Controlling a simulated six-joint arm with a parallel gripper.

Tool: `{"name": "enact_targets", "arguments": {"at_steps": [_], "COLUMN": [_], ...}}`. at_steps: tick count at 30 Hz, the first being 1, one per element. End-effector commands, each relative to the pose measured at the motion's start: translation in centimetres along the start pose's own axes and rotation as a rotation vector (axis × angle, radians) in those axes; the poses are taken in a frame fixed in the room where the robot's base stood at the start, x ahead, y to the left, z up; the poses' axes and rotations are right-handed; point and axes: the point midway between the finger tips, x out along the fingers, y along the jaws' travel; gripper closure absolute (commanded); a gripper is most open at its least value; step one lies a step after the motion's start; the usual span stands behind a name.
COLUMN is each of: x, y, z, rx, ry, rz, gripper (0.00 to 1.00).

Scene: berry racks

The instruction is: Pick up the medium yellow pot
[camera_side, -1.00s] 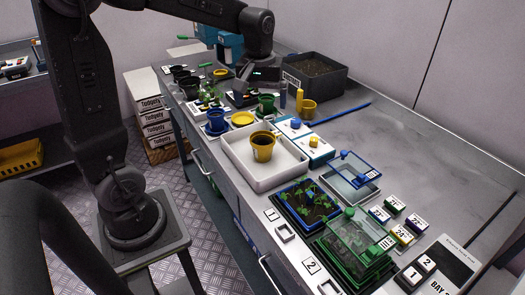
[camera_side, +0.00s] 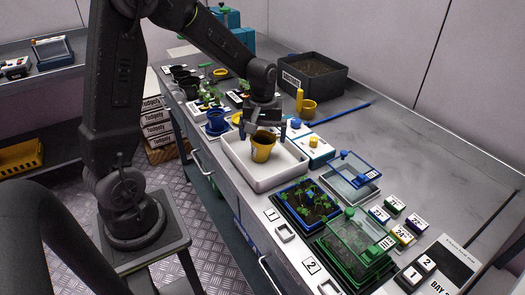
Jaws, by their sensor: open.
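A yellow pot (camera_side: 262,153) with dark contents stands in the white tray (camera_side: 287,178). A second yellow pot (camera_side: 308,107) stands farther back beside a yellow upright cylinder (camera_side: 299,98); I cannot tell for sure which is the medium one. My gripper (camera_side: 266,128) points down, just above and behind the rim of the pot in the tray. Its fingers are apart, with nothing visibly held. Whether a finger touches the rim is not clear.
White boxes with blue and yellow knobs (camera_side: 314,142) lie just right of the tray. A blue seedling tray (camera_side: 308,207) and a green covered tray (camera_side: 353,250) are in front. A dark soil crate (camera_side: 342,82) stands behind. The bench at right is mostly clear.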

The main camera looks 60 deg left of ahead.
Motion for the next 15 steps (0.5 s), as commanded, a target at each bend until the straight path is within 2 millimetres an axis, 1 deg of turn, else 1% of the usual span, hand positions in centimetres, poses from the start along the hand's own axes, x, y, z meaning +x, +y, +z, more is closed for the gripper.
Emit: {"name": "enact_targets", "arguments": {"at_steps": [1, 6, 9, 15], "x": [1.1, 3.2, 3.6, 3.6], "y": [-0.1, 0.0, 0.0, 0.0], "z": [0.5, 0.5, 0.5, 0.5], "rx": [0.002, 0.001, 0.001, 0.001], "ry": [-0.009, -0.007, -0.006, -0.004], "rz": [-0.007, -0.006, -0.005, -0.004], "gripper": [0.0, 0.0, 0.0, 0.0]}}
